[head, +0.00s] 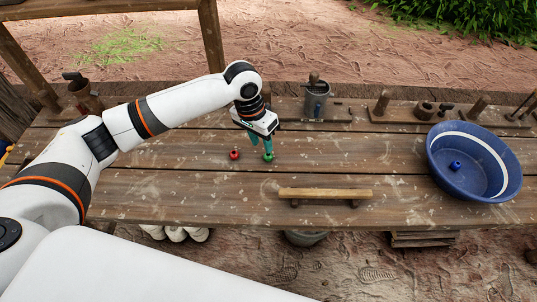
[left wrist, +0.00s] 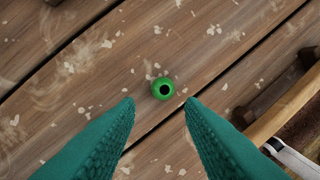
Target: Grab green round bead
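The green round bead (head: 268,157) sits on the wooden table, just beneath my left gripper. In the left wrist view the green bead (left wrist: 163,88) shows a dark hole on top and lies just beyond and between the two fingertips. My left gripper (head: 262,146) points down at it; its teal fingers (left wrist: 158,103) are apart with nothing between them. A red bead (head: 234,155) lies on the table to the left of the green one. My right gripper is not in view.
A blue basin (head: 475,160) with a blue bead (head: 455,166) inside stands at the right. A wooden bar (head: 325,193) lies near the front edge. A metal can (head: 317,100) and wooden tool racks (head: 425,108) line the back. The table (head: 380,155) between is clear.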

